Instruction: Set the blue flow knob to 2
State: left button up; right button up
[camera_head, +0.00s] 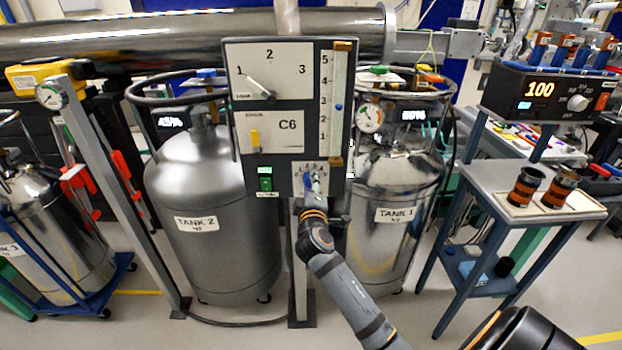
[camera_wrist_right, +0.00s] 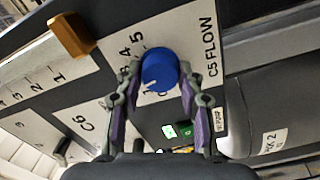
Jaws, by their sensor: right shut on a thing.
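The blue flow knob (camera_wrist_right: 160,69) sits on a white plate marked "C5 FLOW" in the right wrist view. In the head view the knob (camera_head: 315,179) is at the lower right of the grey panel (camera_head: 229,75), partly covered by my gripper. My right gripper (camera_head: 313,192) is shut on the knob, with its two fingers (camera_wrist_right: 161,88) on either side. My left gripper is not in view.
A side table (camera_head: 480,185) is at right.

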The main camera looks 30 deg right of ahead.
jog(key=shift+n+p, duration=0.3)
jog(key=shift+n, duration=0.2)
jog(key=shift+f, duration=0.1)
jog(key=o, duration=1.2)
jog(key=v, duration=0.7)
jog(key=shift+s+a, duration=0.2)
